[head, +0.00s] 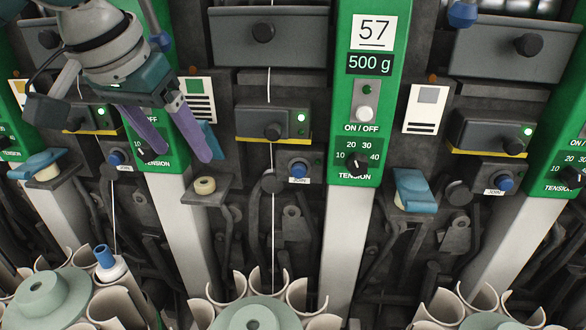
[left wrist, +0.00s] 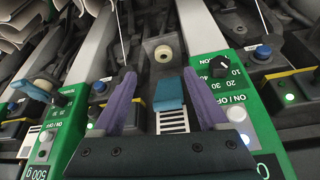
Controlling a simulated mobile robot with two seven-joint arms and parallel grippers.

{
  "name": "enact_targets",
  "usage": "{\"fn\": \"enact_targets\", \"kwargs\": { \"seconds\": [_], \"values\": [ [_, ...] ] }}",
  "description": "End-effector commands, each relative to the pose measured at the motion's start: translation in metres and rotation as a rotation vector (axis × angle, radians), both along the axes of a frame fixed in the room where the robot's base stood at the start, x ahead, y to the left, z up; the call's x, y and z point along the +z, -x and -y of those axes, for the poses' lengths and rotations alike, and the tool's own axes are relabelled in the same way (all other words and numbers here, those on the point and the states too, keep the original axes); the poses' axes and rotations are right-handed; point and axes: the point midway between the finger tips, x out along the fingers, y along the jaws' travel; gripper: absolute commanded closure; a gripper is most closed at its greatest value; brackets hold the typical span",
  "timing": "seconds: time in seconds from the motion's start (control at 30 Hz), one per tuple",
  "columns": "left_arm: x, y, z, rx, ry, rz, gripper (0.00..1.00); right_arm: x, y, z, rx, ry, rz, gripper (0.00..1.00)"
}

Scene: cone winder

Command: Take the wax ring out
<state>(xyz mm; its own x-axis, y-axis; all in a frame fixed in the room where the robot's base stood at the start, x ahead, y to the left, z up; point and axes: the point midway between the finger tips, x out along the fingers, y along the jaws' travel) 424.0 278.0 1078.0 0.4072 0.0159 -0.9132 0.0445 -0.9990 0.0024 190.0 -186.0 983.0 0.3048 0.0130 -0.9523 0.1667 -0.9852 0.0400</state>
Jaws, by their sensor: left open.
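The wax ring (head: 205,185) is a small cream ring on a dark grey bracket (head: 207,197), left of the column marked 57. It also shows in the left wrist view (left wrist: 163,53). A blue flap (head: 208,140) stands raised behind the ring, and it shows in the left wrist view (left wrist: 169,94) between my fingers. My left gripper (head: 185,155) has purple fingers spread apart with nothing between them. Its tips are above and to the left of the ring, apart from it. In the left wrist view the ring lies beyond the fingertips (left wrist: 160,74). My right gripper is not in view.
Neighbouring brackets carry blue covers lying down, one at the left (head: 38,165) and one at the right (head: 413,190). A white thread (head: 272,220) runs vertically right of the ring. Green columns with a tension knob (head: 358,160) flank the station; cream tubes (head: 266,282) stand below.

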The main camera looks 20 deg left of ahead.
Motion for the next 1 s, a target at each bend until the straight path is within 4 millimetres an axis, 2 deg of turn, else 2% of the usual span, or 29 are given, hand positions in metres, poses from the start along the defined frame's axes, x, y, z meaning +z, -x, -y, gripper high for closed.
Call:
{"fn": "enact_targets", "kwargs": {
  "seconds": [0.1,0.37,0.6,0.73,0.97,1.0],
  "values": [
    [-0.018,-0.008,0.0,0.001,0.001,-0.003,0.24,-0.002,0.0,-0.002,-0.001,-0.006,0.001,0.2],
    [-0.04,-0.018,-0.001,-0.003,0.0,0.0,0.24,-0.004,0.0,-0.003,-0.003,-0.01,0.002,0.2],
    [-0.072,-0.032,-0.005,-0.003,-0.001,-0.002,0.24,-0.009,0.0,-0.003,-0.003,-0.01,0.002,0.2],
    [-0.079,-0.036,-0.006,-0.005,-0.002,0.001,0.24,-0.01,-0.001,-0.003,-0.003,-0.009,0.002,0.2],
    [-0.08,-0.036,-0.006,-0.005,-0.002,0.001,0.24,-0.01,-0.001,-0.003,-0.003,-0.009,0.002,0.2],
    [-0.08,-0.036,-0.006,-0.005,-0.002,0.001,0.28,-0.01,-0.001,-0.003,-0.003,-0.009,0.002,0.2]
  ]
}}
